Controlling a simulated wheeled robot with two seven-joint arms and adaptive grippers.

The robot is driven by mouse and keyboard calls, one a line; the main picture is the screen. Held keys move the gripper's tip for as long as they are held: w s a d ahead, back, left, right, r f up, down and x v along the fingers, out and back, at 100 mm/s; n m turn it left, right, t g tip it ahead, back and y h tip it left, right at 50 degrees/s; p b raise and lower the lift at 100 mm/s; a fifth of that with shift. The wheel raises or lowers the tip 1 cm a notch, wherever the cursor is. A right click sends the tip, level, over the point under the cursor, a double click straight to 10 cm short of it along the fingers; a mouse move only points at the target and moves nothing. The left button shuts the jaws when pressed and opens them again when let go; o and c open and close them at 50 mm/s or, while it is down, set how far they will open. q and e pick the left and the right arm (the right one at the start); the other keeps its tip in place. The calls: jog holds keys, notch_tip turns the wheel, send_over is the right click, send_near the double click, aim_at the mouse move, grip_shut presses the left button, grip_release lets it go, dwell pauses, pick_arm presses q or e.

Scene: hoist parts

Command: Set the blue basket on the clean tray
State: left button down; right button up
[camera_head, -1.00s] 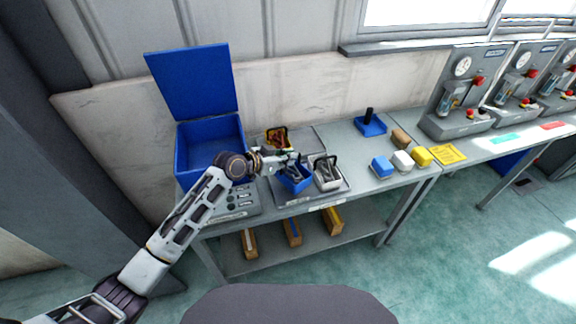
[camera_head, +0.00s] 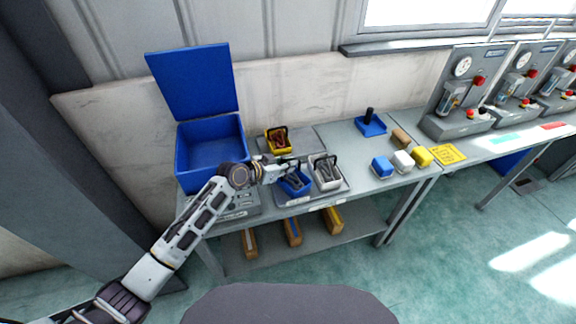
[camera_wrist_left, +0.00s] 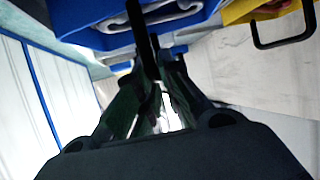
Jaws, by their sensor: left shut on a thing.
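The blue basket (camera_head: 294,184), with grey parts inside, is at the left half of the front grey tray (camera_head: 318,196). I cannot tell whether it rests on the tray or hangs just above it. My left gripper (camera_head: 284,170) is shut on the basket's dark handle. In the left wrist view the fingers (camera_wrist_left: 150,75) close around the black handle, with the blue basket (camera_wrist_left: 195,22) beyond them. A white basket (camera_head: 326,172) with grey parts stands beside it on the same tray. The tray labels are too small to read. My right gripper is out of view.
A yellow basket (camera_head: 277,141) stands on the rear tray (camera_head: 305,139). An open blue bin (camera_head: 210,150) stands left of the trays. A blue stand (camera_head: 371,125) and several small blocks (camera_head: 402,160) are on the right. Free tabletop lies right of the trays.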

pick_arm(q)
jog(key=c, duration=1.6)
grip_release()
jog(key=shift+o, duration=0.2)
jog(key=shift+a, duration=0.1)
jog(key=b+v, duration=0.1)
jog(key=v, duration=1)
jog(key=shift+s+a+r, duration=0.15)
jog(key=shift+s+a, duration=0.1)
jog(key=shift+a, duration=0.05)
